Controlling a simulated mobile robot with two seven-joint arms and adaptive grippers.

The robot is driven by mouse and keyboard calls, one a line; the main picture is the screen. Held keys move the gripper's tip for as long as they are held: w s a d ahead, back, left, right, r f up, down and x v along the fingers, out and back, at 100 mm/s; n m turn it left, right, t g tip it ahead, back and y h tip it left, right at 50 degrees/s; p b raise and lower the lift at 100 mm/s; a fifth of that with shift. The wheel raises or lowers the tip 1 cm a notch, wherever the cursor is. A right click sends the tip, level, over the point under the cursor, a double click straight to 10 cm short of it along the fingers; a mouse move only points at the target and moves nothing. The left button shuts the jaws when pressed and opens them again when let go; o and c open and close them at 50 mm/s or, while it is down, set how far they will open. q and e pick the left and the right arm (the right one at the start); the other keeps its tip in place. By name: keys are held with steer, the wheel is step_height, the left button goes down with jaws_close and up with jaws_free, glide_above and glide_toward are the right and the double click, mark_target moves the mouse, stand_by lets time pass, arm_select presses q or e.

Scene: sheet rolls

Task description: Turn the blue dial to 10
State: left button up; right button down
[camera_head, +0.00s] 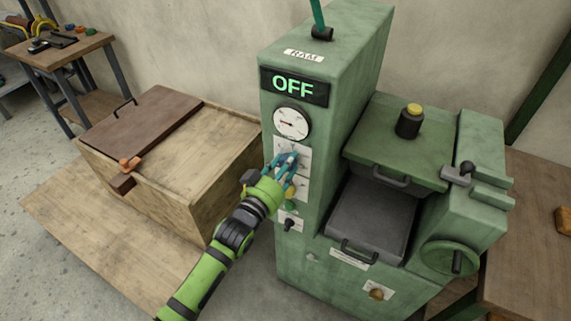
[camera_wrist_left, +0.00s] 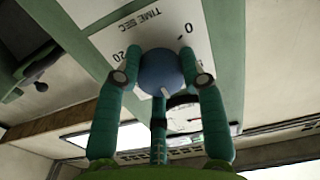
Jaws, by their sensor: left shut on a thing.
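The blue dial (camera_wrist_left: 160,72) sits on a white plate (camera_wrist_left: 140,30) marked TIME SEC, with 0 and 20 readable in the left wrist view. A pale mark on the dial points down in that view, away from the lettering. No 10 can be read. My left gripper (camera_wrist_left: 163,78) is shut on the dial, with teal fingers on both sides of it and a third below. In the head view my left gripper (camera_head: 283,163) is at the green machine's front panel, below the round gauge, and hides the dial. My right gripper is out of view.
The green machine (camera_head: 340,50) has a display reading OFF (camera_head: 294,87), a gauge (camera_head: 291,122) and a black knob (camera_head: 289,224) below. A handled drawer (camera_head: 368,215) and a handwheel (camera_head: 452,258) are to the right. A wooden box (camera_head: 165,165) stands left.

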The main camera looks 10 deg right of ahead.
arm_select(q)
steer(key=shift+s+f, duration=0.1)
steer(key=shift+f, duration=0.3)
steer(key=o, duration=1.1)
steer(key=shift+o, duration=0.2)
steer(key=shift+r, duration=0.15)
steer(key=v, duration=1.2)
